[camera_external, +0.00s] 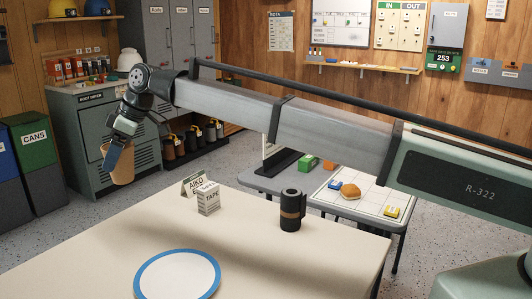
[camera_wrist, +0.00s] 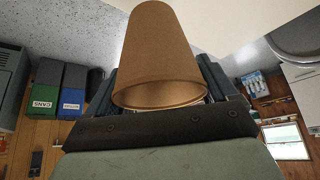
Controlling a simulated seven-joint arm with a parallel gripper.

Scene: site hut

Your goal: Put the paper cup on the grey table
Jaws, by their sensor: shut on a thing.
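The brown paper cup (camera_external: 124,168) is held in my gripper (camera_external: 113,155), in the air off the far left of the cream table, in front of the grey-green cabinet. In the wrist view the paper cup (camera_wrist: 158,50) sits between the two dark fingers of my gripper (camera_wrist: 157,82), its wide end towards my wrist. The grey table (camera_external: 257,183) stands behind the cream table, well to the right of the cup. My arm crosses above it and hides part of its surroundings.
The grey table carries a white gridded board (camera_external: 330,194), a bun (camera_external: 350,190), a green block (camera_external: 308,162) and small yellow and blue boxes. On the cream table (camera_external: 250,265) stand a black cylinder (camera_external: 291,212), a tape box (camera_external: 208,199), a sign (camera_external: 194,181) and a blue-rimmed plate (camera_external: 178,253).

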